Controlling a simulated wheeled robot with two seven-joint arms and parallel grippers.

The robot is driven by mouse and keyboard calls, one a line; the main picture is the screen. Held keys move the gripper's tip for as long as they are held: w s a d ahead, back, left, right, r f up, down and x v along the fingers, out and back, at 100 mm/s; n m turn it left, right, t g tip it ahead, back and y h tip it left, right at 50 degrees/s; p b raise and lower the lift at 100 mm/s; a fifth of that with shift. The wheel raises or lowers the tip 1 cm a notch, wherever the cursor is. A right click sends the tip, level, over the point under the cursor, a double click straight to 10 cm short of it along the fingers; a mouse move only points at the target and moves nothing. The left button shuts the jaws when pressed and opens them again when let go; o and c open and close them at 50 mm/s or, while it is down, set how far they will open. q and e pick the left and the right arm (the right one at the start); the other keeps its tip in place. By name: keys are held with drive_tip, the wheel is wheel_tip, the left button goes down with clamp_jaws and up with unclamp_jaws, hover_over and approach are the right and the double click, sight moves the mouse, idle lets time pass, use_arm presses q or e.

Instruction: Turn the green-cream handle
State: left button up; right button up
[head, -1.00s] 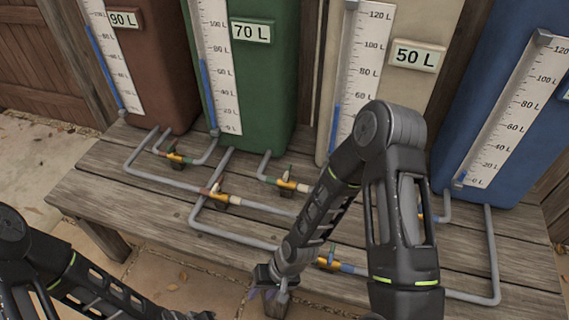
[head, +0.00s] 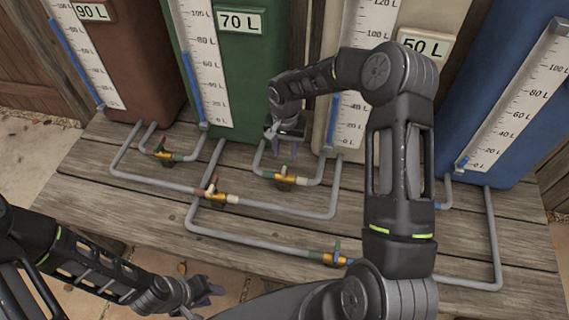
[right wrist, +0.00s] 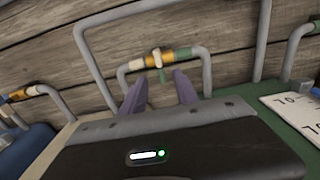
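The green-cream valve (head: 286,179) sits on the pipe between the green tank and the cream tank, with a green band at one end and a cream band at the other. In the right wrist view its brass body (right wrist: 160,60) is straight ahead, and its small green handle (right wrist: 162,75) points toward my fingers. My right gripper (head: 287,149) is just above and behind the valve in the head view. Its two purple fingers are apart, with nothing between them, and seem short of the handle. My left gripper (head: 207,293) is low at the bench's front, far from the valve.
Other valves sit on nearby pipes: a brown-green one (head: 165,155), one in the middle (head: 215,195) and a green-blue one (head: 333,257). The green tank (head: 240,80), cream tank (head: 350,145) and blue tank (head: 500,120) stand close behind. Grey pipes run low over the wooden bench (head: 90,205).

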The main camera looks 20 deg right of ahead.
sight(285, 165)
wheel_tip(285, 165, down, 7)
drive_tip(key=shift+f+p, duration=0.2)
drive_tip(key=shift+p, duration=0.4)
drive_tip(key=shift+c, duration=0.5)
clamp_jaws()
